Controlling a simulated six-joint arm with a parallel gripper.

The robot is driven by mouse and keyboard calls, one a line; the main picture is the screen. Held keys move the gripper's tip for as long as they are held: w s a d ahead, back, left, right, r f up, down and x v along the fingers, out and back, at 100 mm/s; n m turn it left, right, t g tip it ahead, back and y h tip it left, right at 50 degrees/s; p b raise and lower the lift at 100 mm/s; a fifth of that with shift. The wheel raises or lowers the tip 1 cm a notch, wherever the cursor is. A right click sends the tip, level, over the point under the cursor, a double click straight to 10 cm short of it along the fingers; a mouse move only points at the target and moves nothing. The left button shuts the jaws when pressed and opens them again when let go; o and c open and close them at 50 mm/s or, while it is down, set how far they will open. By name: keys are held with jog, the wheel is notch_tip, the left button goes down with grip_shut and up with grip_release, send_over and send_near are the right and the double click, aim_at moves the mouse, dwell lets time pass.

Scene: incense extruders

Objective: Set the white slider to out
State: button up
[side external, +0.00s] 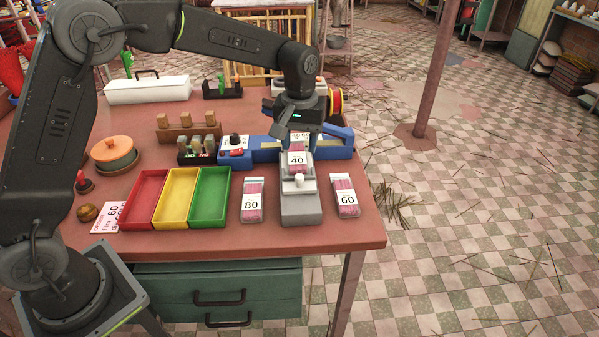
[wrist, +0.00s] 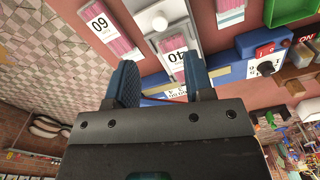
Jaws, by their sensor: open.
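The white slider (side external: 299,179) is a small pale knob on top of the grey device (side external: 301,207) near the table's front. In the wrist view the slider (wrist: 160,23) is beside the packet marked 40 (wrist: 174,58). That packet (side external: 298,157) rests at the back of the grey device. My gripper (side external: 296,130) is behind and above the packet, over the blue machine. In the wrist view my gripper (wrist: 161,62) is open, its fingers apart on either side of the packet's end. The slider is beyond the fingertips and untouched. I cannot read any in/out marking.
Packets marked 80 (side external: 252,202) and 60 (side external: 345,198) flank the grey device. A blue machine (side external: 267,150) with a dial stands behind it. Red (side external: 133,213), yellow (side external: 161,217) and green (side external: 195,218) trays are to the left. The table front is clear.

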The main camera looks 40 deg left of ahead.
aim_at(299, 176)
notch_tip(299, 176, down, 9)
jog(key=shift+f, duration=0.1)
jog(key=shift+c, duration=0.3)
grip_shut()
dwell(0.4)
